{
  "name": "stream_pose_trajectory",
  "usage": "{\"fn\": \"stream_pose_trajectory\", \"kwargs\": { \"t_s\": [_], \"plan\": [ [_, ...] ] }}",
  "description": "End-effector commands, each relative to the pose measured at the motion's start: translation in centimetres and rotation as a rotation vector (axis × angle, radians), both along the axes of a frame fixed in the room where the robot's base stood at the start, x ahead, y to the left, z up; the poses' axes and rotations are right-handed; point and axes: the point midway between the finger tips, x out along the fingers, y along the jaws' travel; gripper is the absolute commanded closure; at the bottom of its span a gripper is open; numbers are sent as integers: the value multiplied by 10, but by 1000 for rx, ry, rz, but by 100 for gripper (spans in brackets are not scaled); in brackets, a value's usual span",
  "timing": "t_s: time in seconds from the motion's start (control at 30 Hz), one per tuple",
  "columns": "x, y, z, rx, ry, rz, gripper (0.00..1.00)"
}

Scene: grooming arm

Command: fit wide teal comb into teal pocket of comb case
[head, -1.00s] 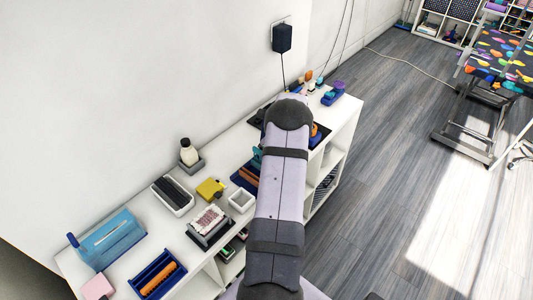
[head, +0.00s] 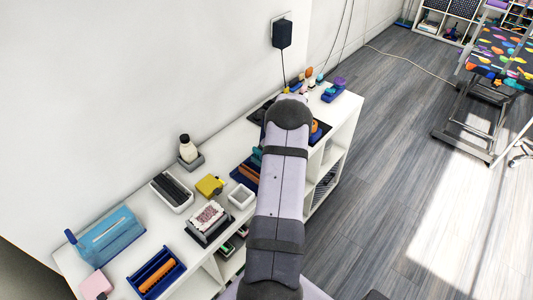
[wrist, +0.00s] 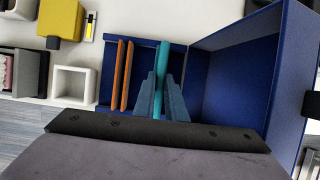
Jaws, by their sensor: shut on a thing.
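The teal comb (wrist: 162,60) is seen edge-on in the wrist view, between the two blue-grey fingers of my gripper (wrist: 161,88), which are shut on it. The comb case (wrist: 196,78) is dark blue and lies below the gripper. An orange comb (wrist: 122,75) stands in its left part, seen as two thin orange edges. The teal comb is over the case's middle, to the right of the orange one. I cannot tell whether its lower edge is inside the teal pocket. In the head view the case (head: 240,177) is partly hidden behind my arm.
A white square cup (wrist: 75,84) and a yellow block (wrist: 60,18) lie to the left. In the head view, a blue tray with an orange roll (head: 157,275) sits near the shelf's front.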

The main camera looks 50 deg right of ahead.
Motion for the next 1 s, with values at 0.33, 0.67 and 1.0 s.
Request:
{"fn": "stream_pose_trajectory", "kwargs": {
  "t_s": [0.33,0.67,1.0],
  "plan": [
    [0,0,-9,0,0,0,100],
    [0,0,-16,0,0,0,100],
    [0,0,-19,0,0,0,67]
  ]
}}
